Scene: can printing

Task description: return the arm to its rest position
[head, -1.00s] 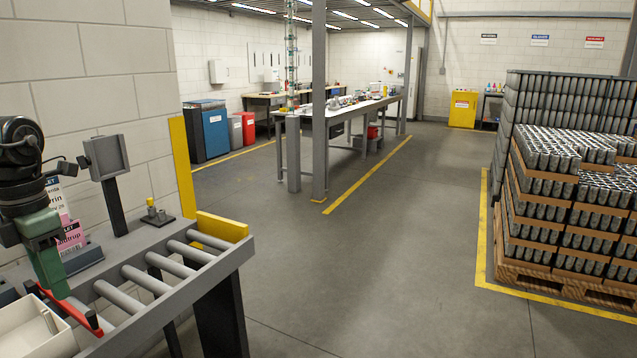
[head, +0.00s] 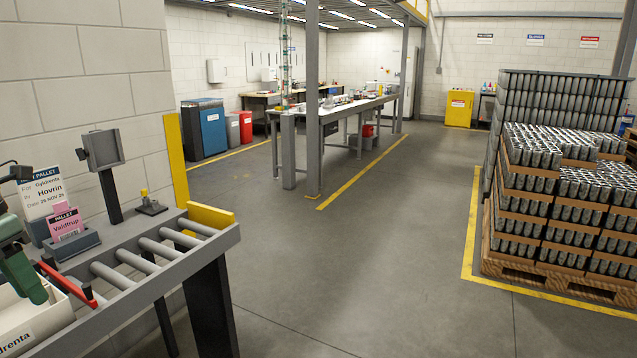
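My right arm and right gripper are not in view.
A roller conveyor (head: 196,258) with a yellow end stop (head: 210,216) stands by the block wall. A pallet of cans (head: 560,190) is at right. The floor between is clear.

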